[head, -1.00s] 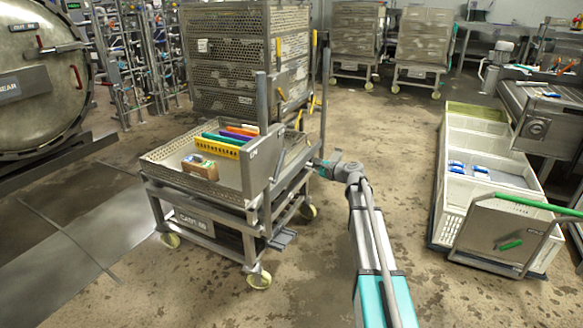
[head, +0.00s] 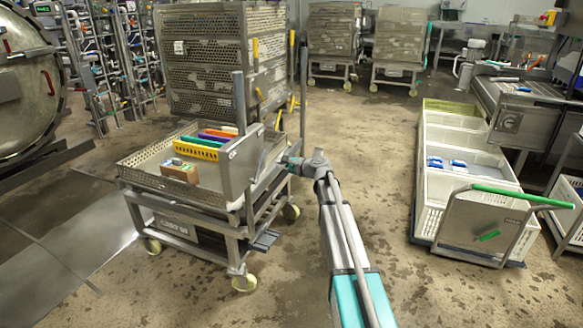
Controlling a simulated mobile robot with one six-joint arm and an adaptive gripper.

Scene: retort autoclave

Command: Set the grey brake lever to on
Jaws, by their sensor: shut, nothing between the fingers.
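The steel cart (head: 180,222) stands left of centre, with a perforated tray on top and a flat upright panel (head: 240,165) on its right side. My arm reaches from the bottom to the cart's right side. My gripper (head: 285,160) is small at the arm's end, beside that panel, shut and empty. I cannot tell whether it touches the cart. A grey pedal-like plate (head: 265,240) sticks out low on the cart's right side. I cannot tell whether it is the brake lever, and no lever marking is readable.
The tray holds coloured racks (head: 196,150) and a brown block (head: 180,172). Tall perforated crates (head: 210,75) stand behind the cart. A white bin trolley (head: 462,195) with a green handle (head: 520,196) stands right. Wet floor between cart and trolley is clear. A round vessel door (head: 22,85) is far left.

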